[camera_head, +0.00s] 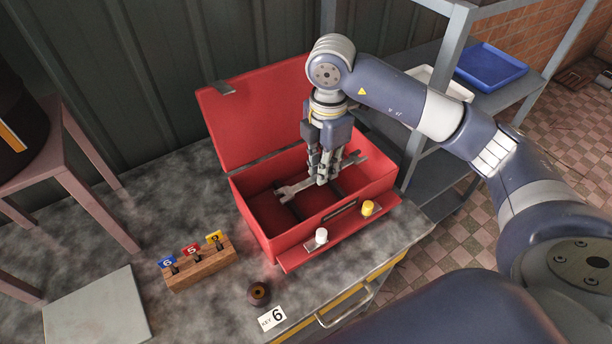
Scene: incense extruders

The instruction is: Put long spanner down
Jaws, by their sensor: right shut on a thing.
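The long spanner (293,187) is a grey metal wrench with an open jaw at its left end. My right gripper (323,181) points down into the open red toolbox (262,242) and is shut on the spanner near its middle. The spanner lies roughly level inside the box, slanting up to the right. I cannot tell whether it touches the box floor or divider. My left gripper is not in view.
A wooden block (201,263) with numbered tags, a dark round piece (259,293) and a "KEY 6" card (271,317) lie on the bench (180,195). The raised red lid (250,115) stands behind the box. A shelf rack (456,60) stands at right.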

